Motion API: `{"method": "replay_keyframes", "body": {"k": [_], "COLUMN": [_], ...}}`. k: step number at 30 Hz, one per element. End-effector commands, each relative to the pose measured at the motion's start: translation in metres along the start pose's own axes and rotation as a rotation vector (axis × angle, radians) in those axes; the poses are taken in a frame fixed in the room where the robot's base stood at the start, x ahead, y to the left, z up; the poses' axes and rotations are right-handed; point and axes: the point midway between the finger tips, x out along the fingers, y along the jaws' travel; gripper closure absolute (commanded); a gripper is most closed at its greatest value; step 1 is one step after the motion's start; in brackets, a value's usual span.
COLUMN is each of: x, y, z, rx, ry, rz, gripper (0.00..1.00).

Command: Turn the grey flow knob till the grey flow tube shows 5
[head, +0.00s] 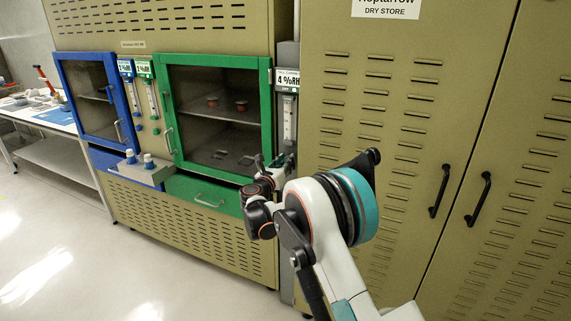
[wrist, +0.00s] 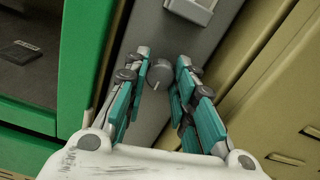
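The grey flow tube (head: 289,118) stands upright on the grey panel, below a "4 %RH" display (head: 287,79). Its scale is too small to read in the head view, and the wrist view shows only the lower end of its housing (wrist: 192,8). The round grey flow knob (wrist: 160,74) is on the panel below the tube, seen in the wrist view. My gripper (wrist: 164,62) is open, with one teal-padded finger on each side of the knob and gaps visible. In the head view my gripper (head: 272,164) is in front of the panel and hides the knob.
A green-framed cabinet (head: 268,110) is close on the left of the panel. A tan dry-store cabinet (head: 345,120) is close on the right. Blue and green flow tubes (head: 142,95) stand further left. The floor (head: 75,240) at left is clear.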

Motion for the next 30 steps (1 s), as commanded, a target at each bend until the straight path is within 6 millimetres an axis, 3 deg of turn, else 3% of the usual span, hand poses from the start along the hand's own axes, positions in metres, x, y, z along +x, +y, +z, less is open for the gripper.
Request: {"method": "replay_keyframes", "body": {"k": [14,30], "x": [0.0001,0.0002], "y": [0.0001,0.0001], "z": [0.0002,0.0005], "rx": [0.100,0.574], "ry": [0.000,0.000], "rz": [0.000,0.001], "gripper": [1.00,1.00]}}
